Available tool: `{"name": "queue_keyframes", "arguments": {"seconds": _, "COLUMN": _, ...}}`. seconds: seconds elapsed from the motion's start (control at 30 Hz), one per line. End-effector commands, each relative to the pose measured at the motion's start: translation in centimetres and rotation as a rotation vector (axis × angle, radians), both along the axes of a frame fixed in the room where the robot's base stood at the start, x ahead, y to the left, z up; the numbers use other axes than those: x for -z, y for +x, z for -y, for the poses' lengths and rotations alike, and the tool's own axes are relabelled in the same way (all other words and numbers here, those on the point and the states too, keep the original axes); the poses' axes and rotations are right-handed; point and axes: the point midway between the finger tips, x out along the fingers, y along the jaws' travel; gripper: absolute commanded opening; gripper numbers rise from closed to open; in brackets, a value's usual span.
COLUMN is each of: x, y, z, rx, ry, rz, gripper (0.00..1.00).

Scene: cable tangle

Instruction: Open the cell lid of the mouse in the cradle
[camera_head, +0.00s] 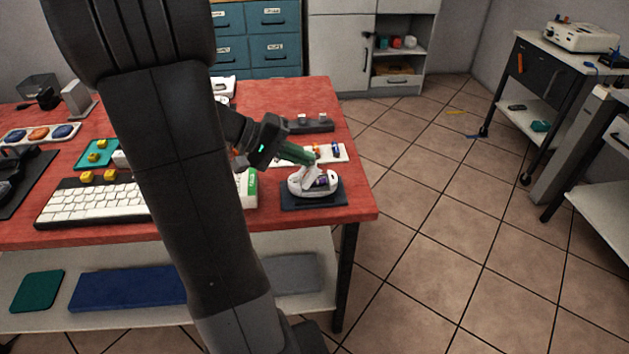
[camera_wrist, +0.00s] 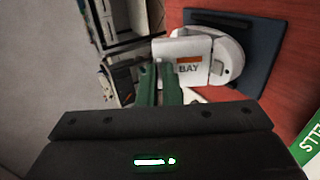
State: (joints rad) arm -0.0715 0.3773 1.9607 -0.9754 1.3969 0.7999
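The white mouse (camera_head: 299,188) sits in a dark blue cradle (camera_head: 329,199) near the right end of the red table. A white flap, which looks like its cell lid (camera_head: 309,173), stands tilted up from the mouse, with something purple beside it. My gripper (camera_head: 312,159) has green fingers; the tips are close together at the flap's upper edge. Whether they touch or grip it I cannot tell.
A white strip (camera_head: 341,153) with small coloured parts lies just behind the cradle, with a dark block (camera_head: 318,125) farther back. A green-and-white box (camera_head: 250,187) stands left of the cradle. A keyboard (camera_head: 90,205) lies farther left. The table's right edge is close to the cradle.

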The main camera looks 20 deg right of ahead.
Motion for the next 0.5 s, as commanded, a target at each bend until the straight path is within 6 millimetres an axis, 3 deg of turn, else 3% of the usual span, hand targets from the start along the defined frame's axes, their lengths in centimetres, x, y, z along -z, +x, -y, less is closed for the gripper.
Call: {"name": "queue_keyframes", "arguments": {"seconds": 0.5, "x": 0.05, "y": 0.09, "z": -0.53, "rx": 0.000, "ry": -0.071, "rz": -0.018, "gripper": 0.00}}
